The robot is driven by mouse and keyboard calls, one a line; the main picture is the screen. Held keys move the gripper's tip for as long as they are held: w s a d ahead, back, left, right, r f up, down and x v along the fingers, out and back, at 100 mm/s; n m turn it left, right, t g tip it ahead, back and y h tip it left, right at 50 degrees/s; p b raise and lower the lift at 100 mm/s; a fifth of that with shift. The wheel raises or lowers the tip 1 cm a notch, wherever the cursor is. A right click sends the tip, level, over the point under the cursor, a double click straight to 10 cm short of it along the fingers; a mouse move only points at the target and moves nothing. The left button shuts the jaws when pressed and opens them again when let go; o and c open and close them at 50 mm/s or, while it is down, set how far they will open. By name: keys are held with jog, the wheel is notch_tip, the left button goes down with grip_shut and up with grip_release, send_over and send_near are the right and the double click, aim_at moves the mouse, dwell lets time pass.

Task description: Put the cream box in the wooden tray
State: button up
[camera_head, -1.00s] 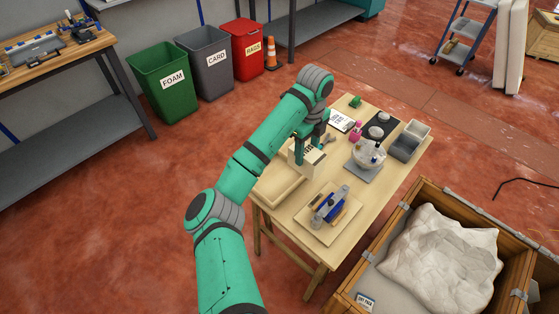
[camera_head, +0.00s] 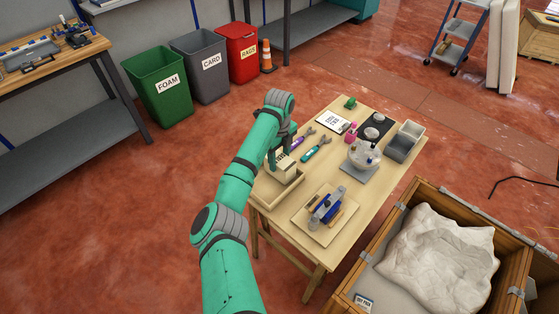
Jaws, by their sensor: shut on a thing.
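The cream box (camera_head: 286,167), with dark marks on its upper face, is held at the end of my arm over the wooden table. My gripper (camera_head: 275,159) is shut on it; its fingers are partly hidden by my wrist. The wooden tray (camera_head: 279,203) is a shallow, pale, rimmed tray at the table's near left corner. The box overlaps the tray's far part in the picture. I cannot tell whether the box touches the tray or hangs above it.
Two wrenches (camera_head: 317,148) lie right of the box, with a clipboard (camera_head: 333,123) behind. A clear bowl (camera_head: 364,153) and a grey bin (camera_head: 402,146) stand farther right. A board with a blue tool (camera_head: 326,208) lies at the near right. A wooden crate (camera_head: 434,188) adjoins the table.

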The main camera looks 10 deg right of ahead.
jog(key=shift+f, duration=0.4)
jog(key=shift+f, duration=0.1)
jog(key=o, duration=1.2)
jog(key=shift+o, duration=0.2)
notch_tip(320, 180, up, 12)
